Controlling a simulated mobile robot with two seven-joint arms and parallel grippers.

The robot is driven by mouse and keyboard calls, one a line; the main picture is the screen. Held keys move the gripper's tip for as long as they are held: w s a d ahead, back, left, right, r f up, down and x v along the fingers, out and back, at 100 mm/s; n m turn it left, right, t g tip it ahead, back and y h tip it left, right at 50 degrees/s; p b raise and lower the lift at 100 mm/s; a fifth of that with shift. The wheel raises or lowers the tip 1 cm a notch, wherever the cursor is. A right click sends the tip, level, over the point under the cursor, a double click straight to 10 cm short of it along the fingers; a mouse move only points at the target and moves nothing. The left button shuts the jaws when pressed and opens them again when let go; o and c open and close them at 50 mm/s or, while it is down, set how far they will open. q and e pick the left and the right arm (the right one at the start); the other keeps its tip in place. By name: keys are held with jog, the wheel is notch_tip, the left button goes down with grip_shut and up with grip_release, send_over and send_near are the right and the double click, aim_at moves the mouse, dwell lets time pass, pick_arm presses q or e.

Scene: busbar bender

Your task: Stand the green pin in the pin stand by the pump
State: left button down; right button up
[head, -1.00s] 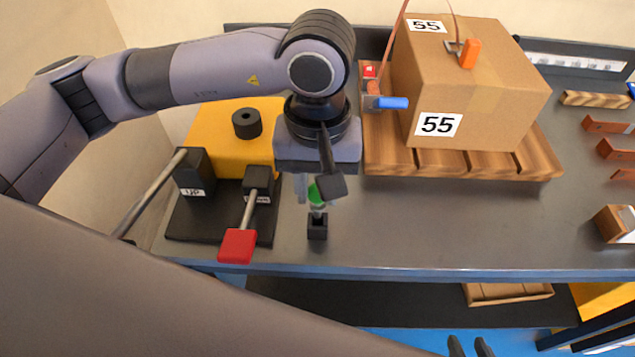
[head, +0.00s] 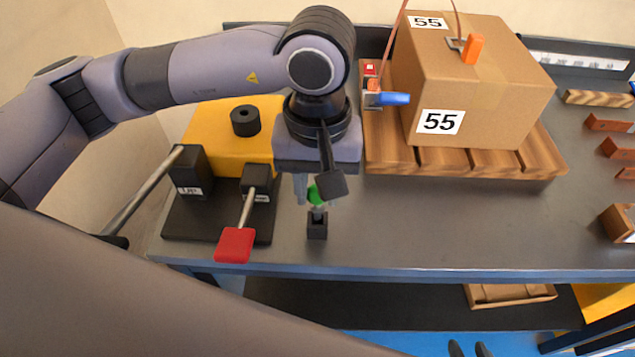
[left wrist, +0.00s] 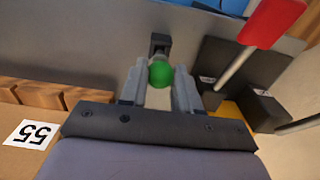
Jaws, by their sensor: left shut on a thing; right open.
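The green pin (head: 315,195) has a round green head and a short grey shank. My left gripper (head: 308,196) is shut on it, pointing down over the front of the bench. The small black pin stand (head: 317,228) is directly below, and the shank reaches its top. I cannot tell how far the shank is in. In the left wrist view the green head (left wrist: 161,73) is between the fingers (left wrist: 159,88), with the stand (left wrist: 160,42) just beyond. The yellow pump (head: 215,135) is to the left. My right gripper (head: 470,348) is open and empty at the bottom edge.
The pump's red-ended lever (head: 236,244) and black base lie close left of the stand. A cardboard box (head: 475,85) marked 55 sits on a wooden pallet (head: 500,160) behind right. The bench (head: 450,220) is clear right of the stand.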

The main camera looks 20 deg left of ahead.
aim_at(318, 202)
pick_arm(q)
jog(key=shift+f+b, duration=1.65)
jog(key=shift+b, duration=0.2)
pick_arm(e)
jog(key=shift+f, duration=2)
pick_arm(q)
jog(key=c, duration=0.7)
grip_release()
jog(key=shift+c, duration=0.2)
jog(key=shift+r, duration=3.65)
pick_arm(e)
jog(key=shift+w+a+r, duration=0.2)
jog(key=shift+a+r, duration=0.15)
jog(key=shift+r, duration=0.35)
jog(key=shift+w+a+r, duration=0.2)
jog(key=shift+a+r, duration=0.1)
jog(key=shift+r, duration=0.4)
